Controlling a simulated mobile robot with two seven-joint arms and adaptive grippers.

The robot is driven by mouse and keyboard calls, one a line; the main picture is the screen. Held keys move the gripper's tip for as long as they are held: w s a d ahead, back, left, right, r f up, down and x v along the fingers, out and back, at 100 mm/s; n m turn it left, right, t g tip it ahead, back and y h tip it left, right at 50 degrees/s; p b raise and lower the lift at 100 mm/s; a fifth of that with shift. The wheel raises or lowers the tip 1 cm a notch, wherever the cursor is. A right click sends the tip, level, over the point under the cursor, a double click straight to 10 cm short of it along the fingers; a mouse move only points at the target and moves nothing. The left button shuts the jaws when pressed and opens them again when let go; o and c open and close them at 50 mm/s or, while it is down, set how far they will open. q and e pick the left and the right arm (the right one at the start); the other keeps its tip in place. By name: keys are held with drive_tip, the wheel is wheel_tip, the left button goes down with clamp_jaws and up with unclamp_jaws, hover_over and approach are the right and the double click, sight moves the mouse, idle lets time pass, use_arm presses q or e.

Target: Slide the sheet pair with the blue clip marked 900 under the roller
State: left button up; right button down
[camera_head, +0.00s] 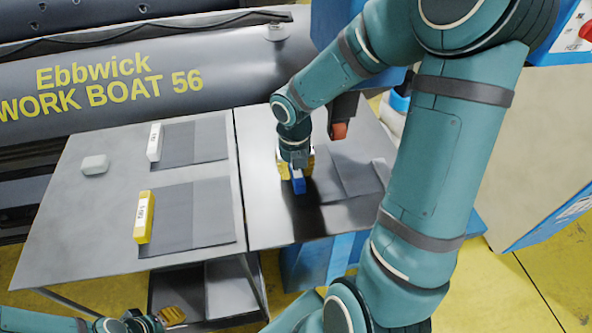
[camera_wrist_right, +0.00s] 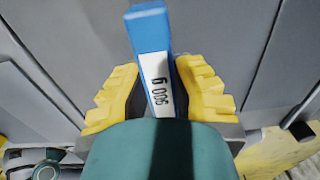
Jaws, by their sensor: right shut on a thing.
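The blue clip (camera_head: 298,184) sits at the left end of a grey sheet pair (camera_head: 350,178) on the right-hand table. A dark bracket with an orange-red end (camera_head: 339,131), perhaps the roller, hangs just behind the sheets. My left gripper (camera_head: 160,319) is at the bottom left, low beside the table; its finger opening is unclear.
On the left table (camera_head: 75,235) lie two more sheet pairs, one with a white clip (camera_head: 154,142), one with a yellow clip (camera_head: 144,217). A pale block (camera_head: 95,164) lies nearby. The grey boat tube (camera_head: 230,75) runs behind. A seam divides the tables.

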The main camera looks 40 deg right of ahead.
drive_tip(key=shift+f, duration=0.15)
drive_tip(key=c, duration=0.9)
unclamp_jaws()
drive_tip(key=shift+o, duration=0.2)
wheel_tip(320, 180, up, 12)
drive_tip(key=shift+a, duration=0.15)
